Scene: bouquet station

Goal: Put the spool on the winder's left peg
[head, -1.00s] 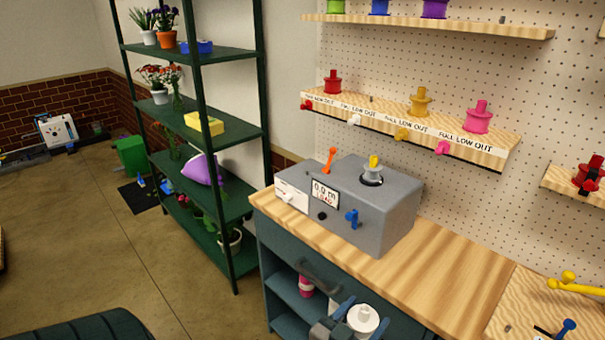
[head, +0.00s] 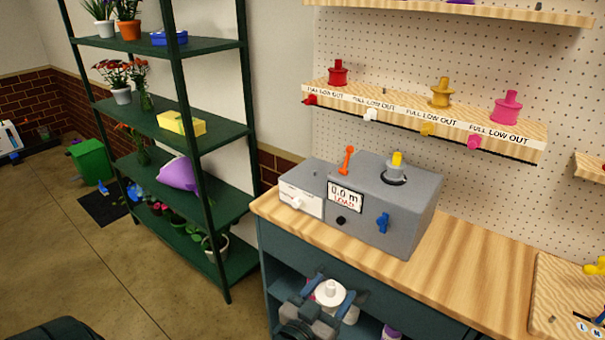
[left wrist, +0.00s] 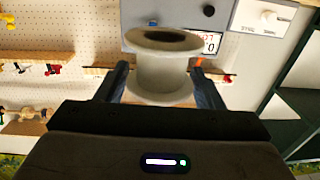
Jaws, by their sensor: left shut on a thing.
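A white spool (head: 330,292) is held between the jaws of my left gripper (head: 333,299), in front of the bench cabinet and below its top. The left wrist view shows the spool (left wrist: 163,78) large, with a finger of my left gripper (left wrist: 162,88) on each side. The grey winder (head: 410,225) stands on the bench, above and beyond the spool. A small dark peg (head: 315,173) shows on its left top. A grey hub with a yellow tip (head: 397,160) is on its right top. The display reads 0.0 m LOAD. My right gripper is out of view.
The winder has an orange lever (head: 346,160) and a blue knob (head: 383,222). A green shelf rack (head: 190,139) with plants stands at the left. A wall shelf (head: 420,119) with red, yellow and pink spools hangs above.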

